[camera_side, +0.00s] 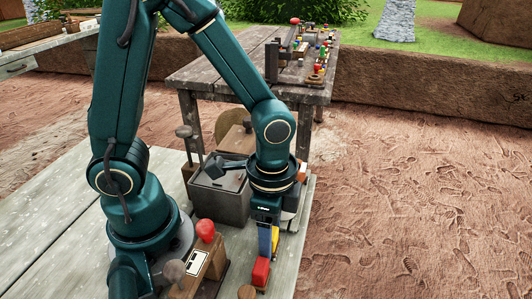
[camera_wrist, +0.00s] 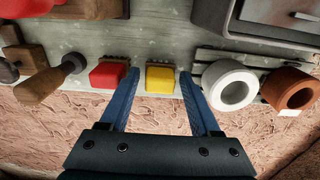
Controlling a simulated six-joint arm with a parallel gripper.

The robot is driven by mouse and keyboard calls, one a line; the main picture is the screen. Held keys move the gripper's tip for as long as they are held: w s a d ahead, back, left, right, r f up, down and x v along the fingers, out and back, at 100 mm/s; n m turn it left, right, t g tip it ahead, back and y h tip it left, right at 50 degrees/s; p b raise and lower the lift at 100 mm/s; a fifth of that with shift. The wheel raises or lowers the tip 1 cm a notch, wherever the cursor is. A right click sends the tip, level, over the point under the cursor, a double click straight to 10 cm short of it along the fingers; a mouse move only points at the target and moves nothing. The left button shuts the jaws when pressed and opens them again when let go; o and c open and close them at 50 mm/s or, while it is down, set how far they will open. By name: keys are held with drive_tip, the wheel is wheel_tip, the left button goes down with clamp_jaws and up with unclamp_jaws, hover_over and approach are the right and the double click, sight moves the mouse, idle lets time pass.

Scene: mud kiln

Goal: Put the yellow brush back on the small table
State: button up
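The yellow brush (camera_wrist: 160,78), a yellow block with brown bristles, sits between my gripper's two blue fingers in the wrist view. In the side view a yellow part of it (camera_side: 275,239) shows beside the blue fingers. My gripper (camera_wrist: 158,76) is open, with a gap on each side of the brush; it points down at the bench in the side view (camera_side: 267,250). A red brush (camera_wrist: 107,75) is just left of the left finger. A weathered wooden table (camera_side: 222,66) stands behind; I cannot tell whether it is the small table.
A white ring-shaped piece (camera_wrist: 232,87) and a brown one (camera_wrist: 291,88) lie right of my gripper. A grey box (camera_side: 221,196) stands behind it. Wooden-handled tools and a red knob (camera_side: 206,230) crowd the left. Small colourful items (camera_side: 320,60) stand on the back table.

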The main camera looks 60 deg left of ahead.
idle(0.3)
wheel_tip(320, 180, up, 12)
drive_tip(key=s+a+r+n+t, duration=0.1)
drive_tip(key=s+a+n+t, duration=0.1)
drive_tip(key=a+n+t, duration=0.3)
drive_tip(key=n, duration=0.4)
drive_tip(key=shift+s+a+r+t, duration=0.15)
drive_tip(key=shift+a+r+t, duration=0.05)
drive_tip(key=shift+r+t, duration=0.1)
idle(0.6)
